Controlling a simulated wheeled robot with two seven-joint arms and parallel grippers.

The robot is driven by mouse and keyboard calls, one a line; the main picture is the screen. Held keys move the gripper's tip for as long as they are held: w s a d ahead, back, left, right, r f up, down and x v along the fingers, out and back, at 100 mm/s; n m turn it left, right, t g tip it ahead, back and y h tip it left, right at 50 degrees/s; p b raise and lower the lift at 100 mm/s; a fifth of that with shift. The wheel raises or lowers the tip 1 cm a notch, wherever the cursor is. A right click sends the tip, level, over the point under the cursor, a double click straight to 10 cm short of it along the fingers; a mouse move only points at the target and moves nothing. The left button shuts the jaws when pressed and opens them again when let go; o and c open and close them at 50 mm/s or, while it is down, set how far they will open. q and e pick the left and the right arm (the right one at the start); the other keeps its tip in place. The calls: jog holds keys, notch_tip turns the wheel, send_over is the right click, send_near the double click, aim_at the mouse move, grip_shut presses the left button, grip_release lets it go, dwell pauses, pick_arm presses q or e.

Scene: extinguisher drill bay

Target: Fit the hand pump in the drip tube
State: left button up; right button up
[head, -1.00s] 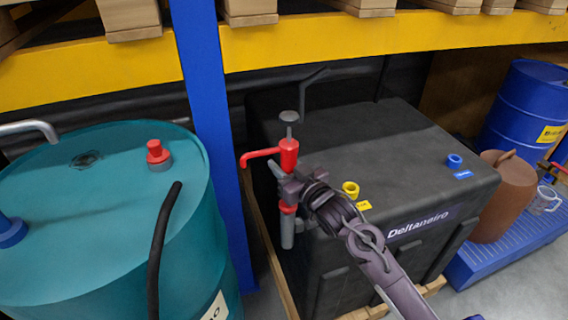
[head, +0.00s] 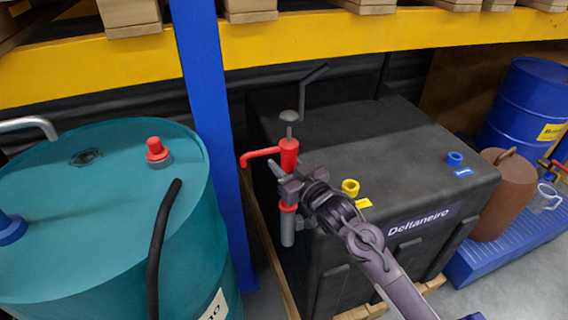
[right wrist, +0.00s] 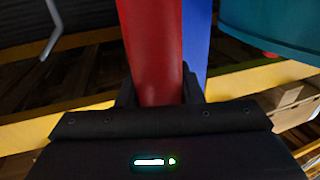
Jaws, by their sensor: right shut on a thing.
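The hand pump (head: 289,153) is red, with a grey knob on top and a spout pointing left. It stands roughly upright at the left front corner of the black tank. My right gripper (head: 290,188) is shut on its red body and hides part of it. In the right wrist view the red body (right wrist: 152,50) runs up between the fingers. A grey tube (head: 288,230), apparently the drip tube, is below the gripper beside the tank. The pump's red lower end meets its top; I cannot tell how deep it sits. My left gripper is not in view.
The black tank (head: 400,150) has a yellow collar (head: 350,187) and a blue collar (head: 455,158) on top. A blue post (head: 205,120) and teal drum (head: 90,220) stand close on the left. A brown can (head: 503,195) and a jug (head: 543,198) are at right.

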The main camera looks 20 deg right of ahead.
jog(key=shift+f, duration=0.4)
jog(key=o, duration=1.2)
jog(key=shift+c, duration=0.2)
jog(key=shift+f, duration=0.15)
jog(key=shift+s, duration=0.1)
jog(key=p+v, duration=0.4)
jog(key=v, duration=0.4)
jog(key=shift+s+d, duration=0.2)
jog(key=shift+s, duration=0.15)
